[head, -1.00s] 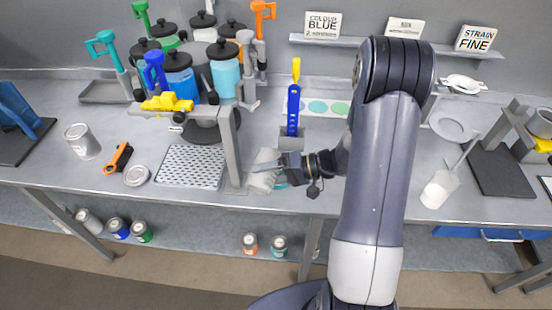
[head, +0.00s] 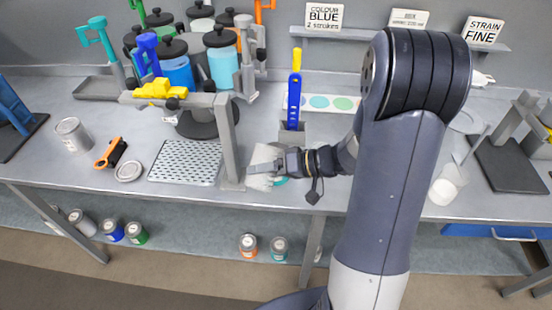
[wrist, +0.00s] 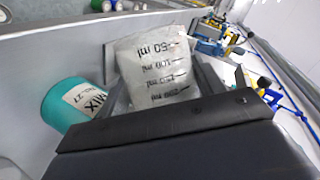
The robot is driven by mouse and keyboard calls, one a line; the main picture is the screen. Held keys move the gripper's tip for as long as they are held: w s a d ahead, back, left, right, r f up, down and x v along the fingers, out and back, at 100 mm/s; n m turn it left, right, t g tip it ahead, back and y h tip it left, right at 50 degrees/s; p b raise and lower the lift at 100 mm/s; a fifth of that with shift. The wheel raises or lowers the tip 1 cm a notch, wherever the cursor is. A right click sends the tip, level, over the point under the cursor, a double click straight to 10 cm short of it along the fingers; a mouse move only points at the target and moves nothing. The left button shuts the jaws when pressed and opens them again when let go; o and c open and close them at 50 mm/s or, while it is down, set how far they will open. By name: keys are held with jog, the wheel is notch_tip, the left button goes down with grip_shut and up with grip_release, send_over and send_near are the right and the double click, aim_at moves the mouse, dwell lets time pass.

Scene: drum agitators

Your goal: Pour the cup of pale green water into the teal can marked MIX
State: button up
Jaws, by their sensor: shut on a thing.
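My gripper (head: 268,168) is shut on a translucent whitish cup (wrist: 155,70) with black ml markings. In the head view the cup (head: 262,156) is beside the grey stand's post, partly covered by my gripper. In the wrist view the markings read upside down; I cannot tell the cup's true tilt or see the water inside. The teal can marked MIX (wrist: 72,110) is left of the cup in the wrist view, its label partly hidden by my gripper. In the head view only a teal sliver (head: 281,181) shows under my gripper.
A grey stand (head: 229,145) with a perforated tray (head: 187,162) is just left of my gripper. A grey holder with a blue-and-yellow tool (head: 295,95) stands behind. Several capped jars are at the back left. A white beaker (head: 444,188) stands right of my arm.

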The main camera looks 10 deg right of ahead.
jog(key=shift+r+n+t+h+p, duration=0.3)
jog(key=shift+r+n+t+p, duration=0.1)
jog(key=shift+n, duration=0.1)
jog(key=shift+r+n+t, duration=0.1)
jog(key=shift+n+t, duration=0.2)
jog(key=shift+n, duration=0.2)
jog(key=shift+n+t+h, duration=0.4)
jog(key=shift+n+h, duration=0.2)
jog(key=f+b, duration=0.3)
jog(key=s+f+b, duration=0.1)
jog(key=shift+a+f+b, duration=0.3)
jog(key=shift+a+b, duration=0.05)
jog(key=shift+b, duration=0.05)
jog(key=b, duration=0.1)
jog(key=f+b, duration=0.1)
jog(key=f+n+b, duration=0.1)
jog(key=shift+s+a+f+t, duration=0.2)
jog(key=shift+s+a+t, duration=0.05)
jog(key=shift+s+t, duration=0.15)
jog(key=n+t+b, duration=0.1)
jog(key=b, duration=0.1)
jog(key=s+f+n+h+b, duration=0.1)
jog(key=b, duration=0.2)
jog(key=shift+s+a+t, duration=0.1)
jog(key=shift+a+t, duration=0.3)
jog(key=shift+n, duration=0.3)
